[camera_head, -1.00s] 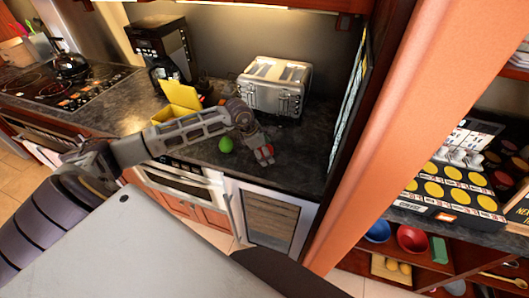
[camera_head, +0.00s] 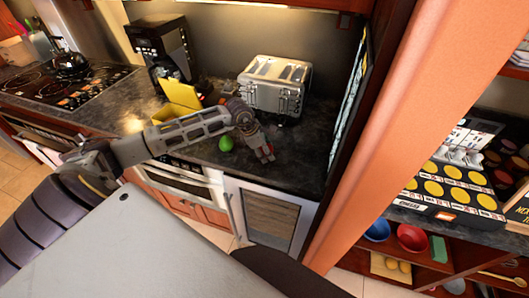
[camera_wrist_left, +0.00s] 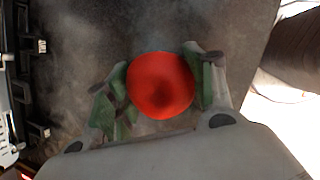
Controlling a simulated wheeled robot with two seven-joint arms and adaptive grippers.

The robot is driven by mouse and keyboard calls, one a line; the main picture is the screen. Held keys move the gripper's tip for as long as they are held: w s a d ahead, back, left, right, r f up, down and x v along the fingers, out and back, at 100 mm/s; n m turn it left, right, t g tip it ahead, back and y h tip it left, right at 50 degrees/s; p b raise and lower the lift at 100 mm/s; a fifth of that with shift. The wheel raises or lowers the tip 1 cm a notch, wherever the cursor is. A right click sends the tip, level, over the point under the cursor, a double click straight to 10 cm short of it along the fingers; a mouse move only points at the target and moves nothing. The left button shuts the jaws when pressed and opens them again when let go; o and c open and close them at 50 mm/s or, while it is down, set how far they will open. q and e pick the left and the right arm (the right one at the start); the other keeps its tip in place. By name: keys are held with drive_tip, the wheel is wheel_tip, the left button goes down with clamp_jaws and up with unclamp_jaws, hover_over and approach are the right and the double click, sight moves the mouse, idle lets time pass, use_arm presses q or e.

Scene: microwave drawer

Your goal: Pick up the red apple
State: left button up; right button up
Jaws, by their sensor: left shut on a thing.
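The red apple (camera_wrist_left: 160,86) shows large in the left wrist view, between the two green-padded fingers of my left gripper (camera_wrist_left: 158,92). The fingers are shut on its sides. In the head view my left gripper (camera_head: 264,153) is over the counter in front of the toaster, pointing down, and only a trace of red shows by its fingers. I cannot tell whether the apple touches the counter. My right gripper is not in view.
A green round fruit (camera_head: 226,144) lies on the dark counter (camera_head: 300,165) just left of the gripper. The silver toaster (camera_head: 274,85) stands behind. A yellow box (camera_head: 176,112) and a coffee maker (camera_head: 163,50) are to the left. An orange wall panel (camera_head: 395,120) bounds the right.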

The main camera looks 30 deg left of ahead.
use_arm(q)
drive_tip(key=shift+r+b, duration=1)
drive_tip(key=shift+r, duration=4)
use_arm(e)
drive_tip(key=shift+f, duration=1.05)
use_arm(q)
drive_tip(key=shift+s+f, duration=0.1)
drive_tip(key=shift+s, duration=0.05)
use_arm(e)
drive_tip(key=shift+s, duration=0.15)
